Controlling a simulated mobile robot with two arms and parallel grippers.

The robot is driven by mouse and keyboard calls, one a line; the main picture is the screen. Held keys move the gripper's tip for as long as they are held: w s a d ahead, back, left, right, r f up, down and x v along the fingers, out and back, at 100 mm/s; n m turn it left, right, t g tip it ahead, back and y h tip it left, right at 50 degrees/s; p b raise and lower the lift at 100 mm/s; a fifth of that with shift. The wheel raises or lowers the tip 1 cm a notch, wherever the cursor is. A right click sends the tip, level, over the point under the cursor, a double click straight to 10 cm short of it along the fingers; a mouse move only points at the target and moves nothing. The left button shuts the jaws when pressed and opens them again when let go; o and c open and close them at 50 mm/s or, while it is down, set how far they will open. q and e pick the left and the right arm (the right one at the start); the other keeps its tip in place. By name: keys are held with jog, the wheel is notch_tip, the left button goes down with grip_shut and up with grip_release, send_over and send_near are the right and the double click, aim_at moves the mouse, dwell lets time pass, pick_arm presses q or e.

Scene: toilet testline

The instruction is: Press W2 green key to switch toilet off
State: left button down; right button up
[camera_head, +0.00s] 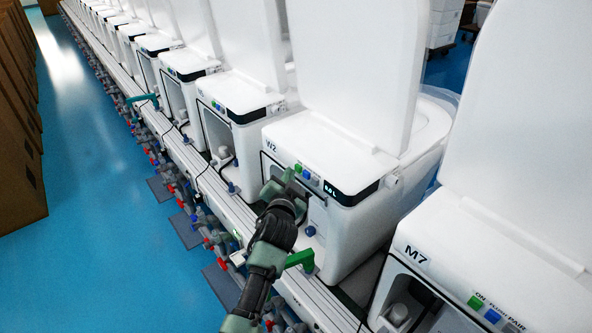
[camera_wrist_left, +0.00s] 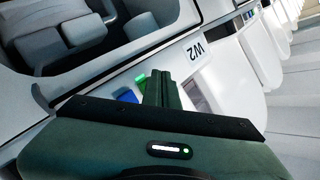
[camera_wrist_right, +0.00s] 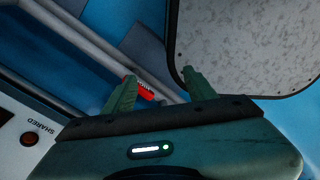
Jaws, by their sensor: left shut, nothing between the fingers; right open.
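The W2 toilet unit (camera_head: 330,150) is white, with its label on the top front edge. Its green key (camera_head: 298,168) sits left of a blue key (camera_head: 306,174); a small lit display (camera_head: 330,189) is further right. My left gripper (camera_head: 284,184) is shut and empty, in front of the W2 panel just below the keys. In the left wrist view, its fingertips (camera_wrist_left: 161,76) are close beside the lit green key (camera_wrist_left: 140,79), with the blue key (camera_wrist_left: 127,96) to the left. Contact cannot be told. My right gripper (camera_wrist_right: 160,76) is open and empty, seen only in its wrist view.
Unit M7 (camera_head: 480,270) stands at the right front with its own green and blue keys. A row of similar units runs back left. A green handle (camera_head: 300,260) sticks out below W2. Blue floor (camera_head: 90,200) is clear at left. A SHARED panel (camera_wrist_right: 25,130) is near my right gripper.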

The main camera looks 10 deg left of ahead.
pick_arm(q)
jog(key=shift+w+d+r+b, duration=0.3)
jog(key=shift+w+d+r, duration=0.1)
jog(key=shift+w+d, duration=0.1)
dwell(0.3)
dwell(0.4)
jog(key=shift+s+r+p, duration=0.4)
jog(key=shift+r+p, duration=0.05)
jog(key=shift+p, duration=0.25)
jog(key=shift+s+d+f, duration=0.2)
jog(key=shift+s+f, duration=0.05)
jog(key=shift+s, duration=0.2)
jog(key=s+a+p, duration=0.4)
jog(key=shift+s+r, duration=0.15)
jog(key=shift+s, duration=0.15)
